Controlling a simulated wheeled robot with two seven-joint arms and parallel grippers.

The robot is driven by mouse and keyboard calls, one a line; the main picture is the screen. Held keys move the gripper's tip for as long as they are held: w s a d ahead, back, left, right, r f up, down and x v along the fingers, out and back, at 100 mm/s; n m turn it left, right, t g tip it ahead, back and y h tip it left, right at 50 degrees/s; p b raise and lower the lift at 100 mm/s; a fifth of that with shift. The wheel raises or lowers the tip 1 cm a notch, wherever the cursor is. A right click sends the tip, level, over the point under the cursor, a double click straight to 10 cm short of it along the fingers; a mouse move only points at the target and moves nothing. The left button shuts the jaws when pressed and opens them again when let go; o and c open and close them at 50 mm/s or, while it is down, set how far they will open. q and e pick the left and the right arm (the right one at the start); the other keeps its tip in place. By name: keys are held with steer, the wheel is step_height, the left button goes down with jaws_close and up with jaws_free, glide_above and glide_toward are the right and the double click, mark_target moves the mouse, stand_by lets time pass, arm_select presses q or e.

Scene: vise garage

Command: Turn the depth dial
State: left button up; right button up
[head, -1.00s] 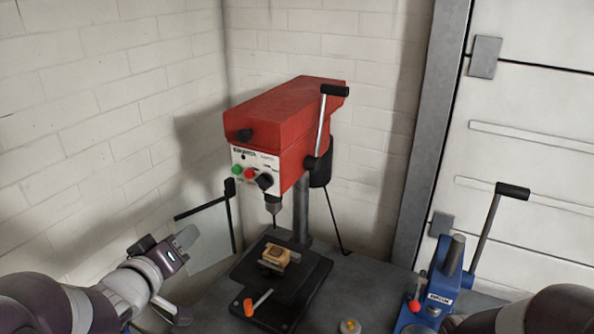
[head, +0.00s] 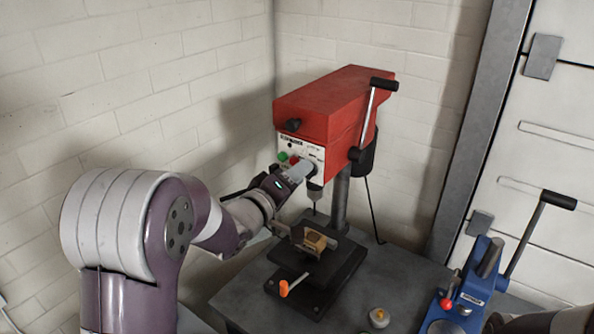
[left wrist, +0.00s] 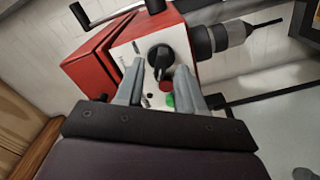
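The red drill press (head: 330,105) stands in the corner and has a white front panel. Its black dial (left wrist: 158,58) with a pointer shows in the left wrist view, beside a red button (left wrist: 166,86) and a green button (left wrist: 170,100). My left gripper (left wrist: 160,68) is open, its two grey fingers spread on either side of the dial in that view; contact cannot be told. In the head view my left gripper (head: 303,172) is at the panel and mostly covers the dial. My right gripper is not in view.
Below the drill chuck, a wooden block (head: 314,242) sits in a vise on the black base (head: 330,275), with an orange-handled crank (head: 284,288) in front. A blue lever press (head: 465,290) stands at right. A small round yellowish item (head: 379,317) lies on the grey table (head: 395,280).

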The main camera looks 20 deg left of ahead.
arm_select(q)
jaws_close()
steer(key=shift+d+r+m+b, duration=0.1)
steer(key=shift+d+m+b, duration=0.05)
steer(key=shift+m+b, duration=2.5)
steer(key=shift+d+m+b, duration=0.1)
steer(key=shift+m+b, duration=1.9)
steer(key=shift+m, duration=1.15)
steer(key=shift+s, duration=0.1)
